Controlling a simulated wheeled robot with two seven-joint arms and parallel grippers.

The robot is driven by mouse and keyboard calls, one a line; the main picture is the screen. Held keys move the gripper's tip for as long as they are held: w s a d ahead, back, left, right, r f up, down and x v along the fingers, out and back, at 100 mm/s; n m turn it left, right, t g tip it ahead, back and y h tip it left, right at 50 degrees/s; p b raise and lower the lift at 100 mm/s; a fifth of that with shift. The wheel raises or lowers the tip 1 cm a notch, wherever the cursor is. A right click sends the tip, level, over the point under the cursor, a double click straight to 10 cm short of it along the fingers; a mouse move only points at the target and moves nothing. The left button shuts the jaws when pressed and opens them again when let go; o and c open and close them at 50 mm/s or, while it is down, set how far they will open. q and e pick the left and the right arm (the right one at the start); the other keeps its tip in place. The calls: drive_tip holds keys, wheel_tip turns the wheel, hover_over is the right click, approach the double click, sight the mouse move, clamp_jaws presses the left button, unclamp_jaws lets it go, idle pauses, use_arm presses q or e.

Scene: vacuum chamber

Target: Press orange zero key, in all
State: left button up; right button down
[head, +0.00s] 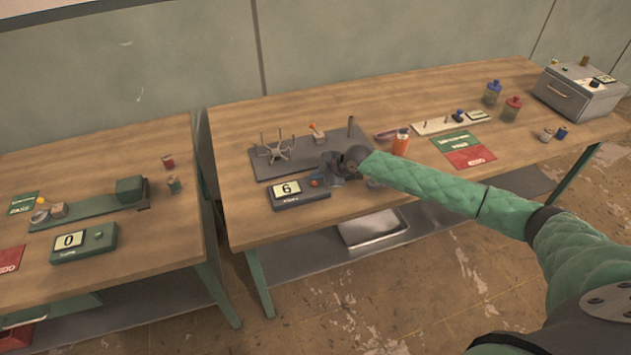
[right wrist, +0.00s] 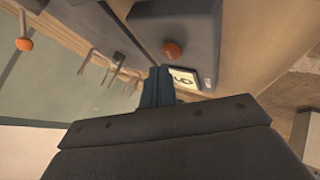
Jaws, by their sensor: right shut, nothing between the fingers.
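A dark grey box (head: 300,197) with a display reading 6 (head: 287,188) and an orange key (head: 315,182) sits at the front left of the right-hand table. My right gripper (head: 328,172) is shut and empty, close to the key's right in the head view. In the right wrist view, the shut fingertips (right wrist: 158,72) are beside the display (right wrist: 185,79), and the orange key (right wrist: 173,51) is beyond them with a visible gap. I cannot tell the fingertips' exact height above the box. My left gripper is not in view.
A spoked fixture (head: 279,150) and an orange-topped lever (head: 317,131) stand on a dark plate behind the box. The left table holds a green box (head: 84,245) reading 0.

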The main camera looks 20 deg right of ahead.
sight(316, 183)
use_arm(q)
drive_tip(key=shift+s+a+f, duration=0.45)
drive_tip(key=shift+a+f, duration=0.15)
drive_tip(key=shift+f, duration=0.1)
use_arm(e)
drive_tip(key=shift+f, duration=0.5)
drive_tip(key=shift+w+a+r+p, duration=0.1)
drive_tip(key=shift+r+p, duration=0.45)
drive_tip(key=shift+r, duration=0.35)
drive_tip(key=shift+w+a+r+p, duration=0.1)
drive_tip(key=shift+r+p, duration=0.4)
drive_tip(key=shift+r, duration=0.4)
drive_tip(key=shift+s+r+p, duration=0.1)
drive_tip(key=shift+r+p, duration=0.25)
drive_tip(key=shift+r, duration=0.35)
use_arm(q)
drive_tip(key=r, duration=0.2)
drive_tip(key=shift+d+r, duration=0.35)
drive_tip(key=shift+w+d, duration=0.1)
use_arm(e)
drive_tip(key=shift+r, duration=0.1)
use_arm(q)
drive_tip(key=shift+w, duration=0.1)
